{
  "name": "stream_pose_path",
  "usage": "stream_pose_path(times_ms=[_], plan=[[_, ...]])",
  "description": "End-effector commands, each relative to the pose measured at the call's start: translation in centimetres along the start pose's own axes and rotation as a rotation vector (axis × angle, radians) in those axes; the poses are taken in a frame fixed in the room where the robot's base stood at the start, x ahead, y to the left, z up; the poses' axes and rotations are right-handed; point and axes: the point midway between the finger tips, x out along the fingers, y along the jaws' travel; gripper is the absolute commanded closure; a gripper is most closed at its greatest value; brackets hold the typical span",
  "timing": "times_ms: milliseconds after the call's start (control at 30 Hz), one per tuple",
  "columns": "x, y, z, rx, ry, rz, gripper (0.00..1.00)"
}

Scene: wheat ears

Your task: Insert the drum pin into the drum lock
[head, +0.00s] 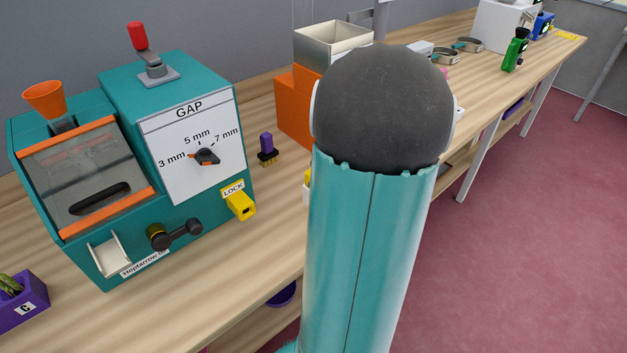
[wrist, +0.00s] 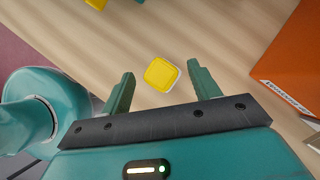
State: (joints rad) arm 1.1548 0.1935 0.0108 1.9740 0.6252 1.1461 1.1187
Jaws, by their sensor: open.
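The teal machine (head: 170,150) stands at the left of the head view. Its yellow drum lock (head: 240,204), labelled LOCK, sticks out low on the right of its front. A yellow-topped piece, which looks like the drum pin (wrist: 160,74), is on the wooden bench in the wrist view. A sliver of yellow and white (head: 307,186) shows in the head view beside my arm, which hides the rest. My gripper (wrist: 162,72) is open, with one teal finger on each side of the yellow top. My arm hides the gripper in the head view.
An orange block (head: 293,108) with a metal hopper stands behind my arm; its orange side (wrist: 295,70) is at the right of the wrist view. A purple-handled brush (head: 267,150) stands beside the machine. A black crank (head: 175,235) juts from the machine's front.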

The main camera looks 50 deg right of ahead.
Motion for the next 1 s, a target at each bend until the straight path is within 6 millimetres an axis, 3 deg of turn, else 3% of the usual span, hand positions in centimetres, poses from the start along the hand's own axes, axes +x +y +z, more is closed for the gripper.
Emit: stream_pose_path(times_ms=[200,500,767,1000], plan=[[3.3,-0.1,-0.1,0.002,-0.001,0.001,0.39],[3.8,-0.1,0.0,0.000,0.000,-0.001,0.39],[3.8,-0.1,0.0,0.000,0.000,-0.001,0.89],[3.7,-0.1,0.0,0.000,0.000,-0.002,0.89]])
